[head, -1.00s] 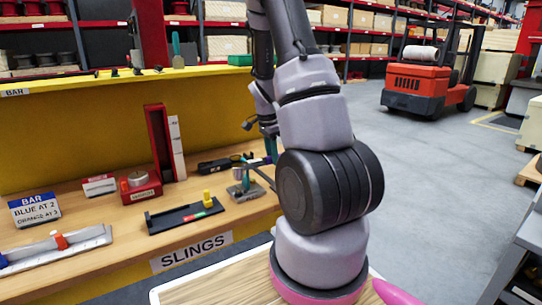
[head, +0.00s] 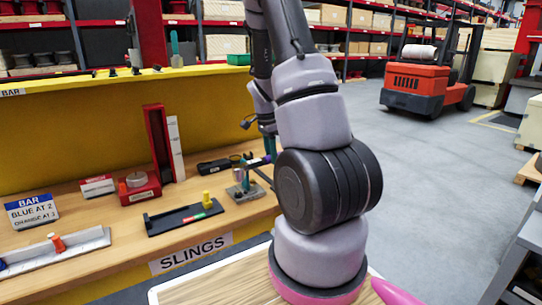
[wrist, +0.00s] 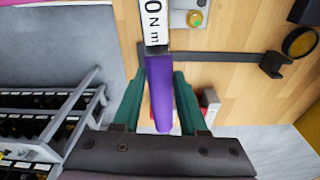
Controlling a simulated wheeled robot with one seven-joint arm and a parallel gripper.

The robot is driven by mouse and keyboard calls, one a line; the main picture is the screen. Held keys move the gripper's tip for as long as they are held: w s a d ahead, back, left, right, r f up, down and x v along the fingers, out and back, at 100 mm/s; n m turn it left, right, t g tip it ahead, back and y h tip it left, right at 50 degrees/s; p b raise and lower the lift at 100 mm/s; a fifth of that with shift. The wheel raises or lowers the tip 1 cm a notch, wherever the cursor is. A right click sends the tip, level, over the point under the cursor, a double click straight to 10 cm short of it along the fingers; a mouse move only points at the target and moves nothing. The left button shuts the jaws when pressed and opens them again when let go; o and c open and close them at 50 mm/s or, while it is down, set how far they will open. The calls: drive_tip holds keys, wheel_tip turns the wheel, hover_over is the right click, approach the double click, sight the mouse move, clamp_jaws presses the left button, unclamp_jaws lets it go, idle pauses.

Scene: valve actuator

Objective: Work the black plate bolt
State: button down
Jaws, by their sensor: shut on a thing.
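A black plate (head: 180,219) lies on the wooden bench in the head view, with a yellow knob (head: 206,197) at its right end and a green and red strip on its edge. Right of it stands a small grey-based fixture (head: 243,192) with an upright post. My gripper (wrist: 163,120) is shut on a purple handle (wrist: 160,85), its green fingers on either side. A white bar (wrist: 154,22) marked "0 N m" runs on from the handle. In the head view the handle reaches the fixture's top region; my arm hides part of it. I cannot tell whether the tool touches a bolt.
A red stand (head: 158,148) with a white scale, a black box (head: 215,166) and a BAR sign (head: 32,210) stand on the bench.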

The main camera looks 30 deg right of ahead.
drive_tip(key=shift+w+r+m, duration=0.1)
drive_tip(key=shift+w+m, duration=0.2)
drive_tip(key=shift+m, duration=0.3)
drive_tip(key=shift+f, duration=2.5)
drive_tip(key=shift+d+m, duration=0.2)
drive_tip(key=shift+m, duration=0.5)
drive_tip(key=shift+r, duration=0.1)
drive_tip(key=shift+w+d+m, duration=0.15)
drive_tip(key=shift+m, duration=0.45)
